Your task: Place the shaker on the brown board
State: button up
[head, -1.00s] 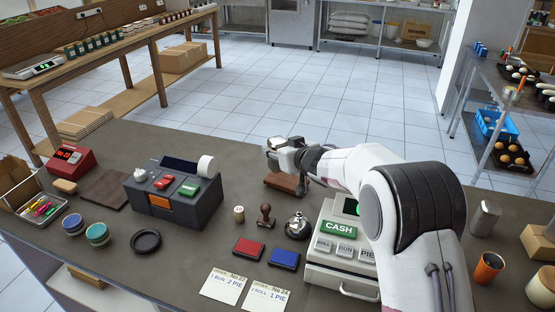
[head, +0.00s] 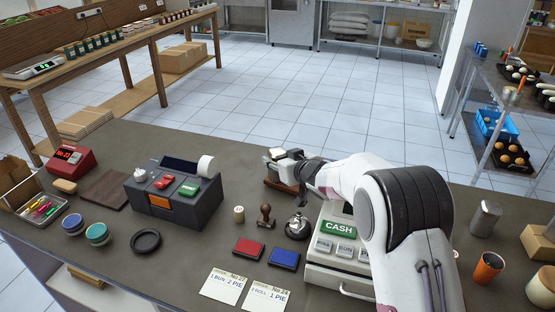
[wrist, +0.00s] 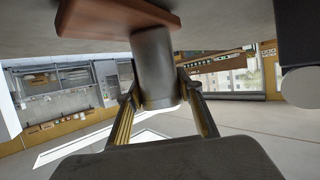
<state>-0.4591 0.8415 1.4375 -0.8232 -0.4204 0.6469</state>
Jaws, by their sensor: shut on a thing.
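The shaker (wrist: 154,62) is a plain grey metal cylinder in the wrist view, held between the two fingers of my gripper (wrist: 163,100). Its far end meets the brown board (wrist: 112,17) in that view; I cannot tell whether it touches or hovers just above. In the head view my gripper (head: 287,167) is over the brown board (head: 274,184), which lies on the counter behind the bell. My gripper largely hides the shaker and part of the board there.
A silver bell (head: 298,226), a stamp (head: 265,215) and a cash register (head: 338,245) stand close in front. A metal canister (head: 485,219) and an orange cup (head: 488,267) stand right. Bare counter lies left of the board.

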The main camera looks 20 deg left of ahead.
jog(key=o, duration=1.2)
jog(key=shift+f, duration=0.1)
jog(key=shift+r, duration=0.2)
jog(key=shift+s+d+r, duration=0.1)
jog(key=shift+d, duration=0.05)
jog(key=shift+v, duration=2.35)
notch_tip(320, 180, up, 7)
